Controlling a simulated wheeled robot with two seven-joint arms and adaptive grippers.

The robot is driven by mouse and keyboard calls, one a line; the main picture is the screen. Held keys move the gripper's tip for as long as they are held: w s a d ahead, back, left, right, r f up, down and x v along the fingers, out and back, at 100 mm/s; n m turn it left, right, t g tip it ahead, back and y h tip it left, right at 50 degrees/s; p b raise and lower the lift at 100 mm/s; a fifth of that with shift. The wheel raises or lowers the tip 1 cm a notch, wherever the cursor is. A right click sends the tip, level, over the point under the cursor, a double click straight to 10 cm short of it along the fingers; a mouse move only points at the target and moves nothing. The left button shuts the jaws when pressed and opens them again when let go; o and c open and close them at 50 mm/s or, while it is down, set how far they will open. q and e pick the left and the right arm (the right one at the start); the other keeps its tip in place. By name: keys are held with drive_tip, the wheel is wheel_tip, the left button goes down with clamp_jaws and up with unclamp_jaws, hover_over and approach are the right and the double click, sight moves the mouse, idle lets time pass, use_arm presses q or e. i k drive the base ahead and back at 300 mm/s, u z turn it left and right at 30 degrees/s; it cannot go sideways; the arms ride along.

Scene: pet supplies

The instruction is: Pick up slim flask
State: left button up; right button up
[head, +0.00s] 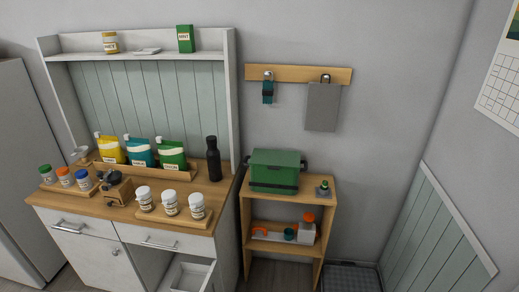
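A tall, slim black flask (214,162) with a narrow neck stands upright on the right end of the wooden counter (228,193). It is just right of the wooden holder with the pouches, close to the hutch's right side panel. Nothing hides it from view. Neither of my grippers is in the head view.
A wooden holder (122,169) with yellow, teal and green pouches stands left of the flask. A tray (172,217) of white-lidded jars sits in front. A lower drawer (190,275) is open. A green box (276,172) tops the wooden shelf unit (245,215) at right.

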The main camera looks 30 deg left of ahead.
sight(213, 155)
drive_tip(key=u, duration=0.15)
drive_tip(key=i, duration=1.2)
drive_tip(key=u, duration=0.45)
